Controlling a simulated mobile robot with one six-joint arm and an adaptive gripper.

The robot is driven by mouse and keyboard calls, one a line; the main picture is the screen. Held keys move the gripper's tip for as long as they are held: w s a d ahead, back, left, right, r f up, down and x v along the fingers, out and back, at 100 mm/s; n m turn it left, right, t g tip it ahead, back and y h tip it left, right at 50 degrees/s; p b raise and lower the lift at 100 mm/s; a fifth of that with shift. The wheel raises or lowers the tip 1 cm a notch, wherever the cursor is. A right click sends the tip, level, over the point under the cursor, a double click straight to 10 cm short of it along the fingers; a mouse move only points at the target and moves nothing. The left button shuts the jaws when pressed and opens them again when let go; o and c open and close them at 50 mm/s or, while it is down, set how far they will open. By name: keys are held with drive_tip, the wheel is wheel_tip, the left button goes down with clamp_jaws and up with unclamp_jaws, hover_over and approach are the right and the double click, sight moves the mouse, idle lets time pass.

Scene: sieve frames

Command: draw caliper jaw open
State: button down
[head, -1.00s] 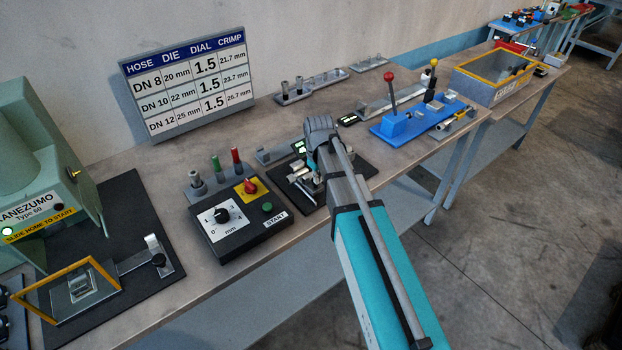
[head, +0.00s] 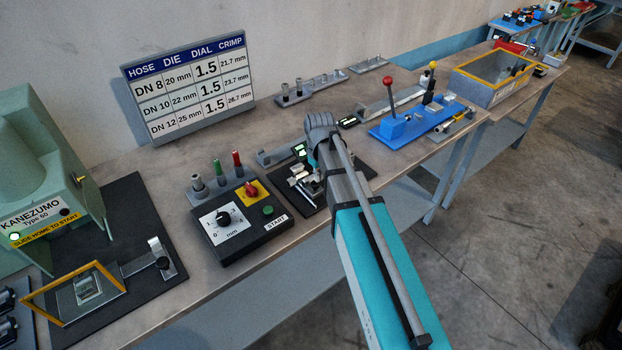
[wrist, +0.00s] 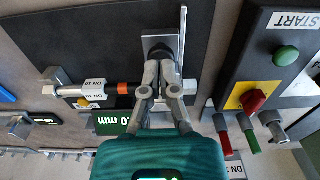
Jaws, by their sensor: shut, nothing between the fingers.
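The caliper station sits on a black mat (wrist: 100,40), and its green-lit readout (wrist: 113,122) shows 0.0 mm, its first digit partly covered. A hose piece labelled DN 10 (wrist: 92,90) with an orange band lies to the left. In the head view my arm hides my gripper and part of the caliper (head: 303,180).
A dial box (head: 240,222) with a red knob and green button stands close beside the caliper. Red and green pins (head: 228,165) stand behind it. A blue lever fixture (head: 410,122) is to the right. A press with a yellow-framed guard (head: 75,290) is at left.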

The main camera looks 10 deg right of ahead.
sight(318, 187)
drive_tip(key=shift+r+p, duration=1.85)
drive_tip(key=shift+r, duration=0.2)
drive_tip(key=s+d+f+m+b, duration=0.1)
drive_tip(key=s+d+m, duration=0.2)
drive_tip(key=s, duration=0.4)
drive_tip(key=s+d+f+m+b, duration=0.2)
drive_tip(key=s+d+m, duration=0.1)
drive_tip(key=s, duration=0.4)
drive_tip(key=shift+s+d+f, duration=0.2)
drive_tip(key=shift+d, duration=0.55)
